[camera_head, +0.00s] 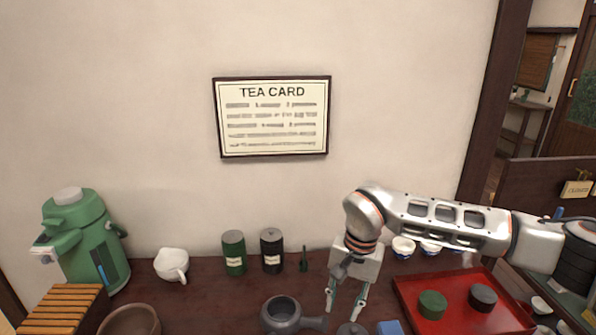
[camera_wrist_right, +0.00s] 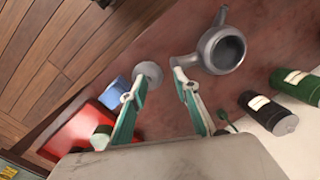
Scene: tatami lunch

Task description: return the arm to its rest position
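My right arm (camera_head: 455,222) reaches in from the right above the dark red table (camera_head: 210,285). My right gripper (camera_head: 344,305) points down over the table, to the right of a grey side-handled teapot (camera_head: 281,316). In the right wrist view the gripper's fingers (camera_wrist_right: 158,82) are apart with nothing held between them. The open-topped teapot also shows there (camera_wrist_right: 222,50), beyond the fingertips. A grey round lid-like piece (camera_wrist_right: 148,73) lies on the table close to one fingertip. My left gripper is not in view.
A red tray (camera_head: 404,299) with a green (camera_head: 432,305) and a dark canister (camera_head: 483,297) lies under my right arm. White cups (camera_head: 403,248) stand behind it. Green (camera_head: 234,254) and black tins (camera_head: 271,252), a white pitcher (camera_head: 171,264) and a green dispenser (camera_head: 85,240) stand left.

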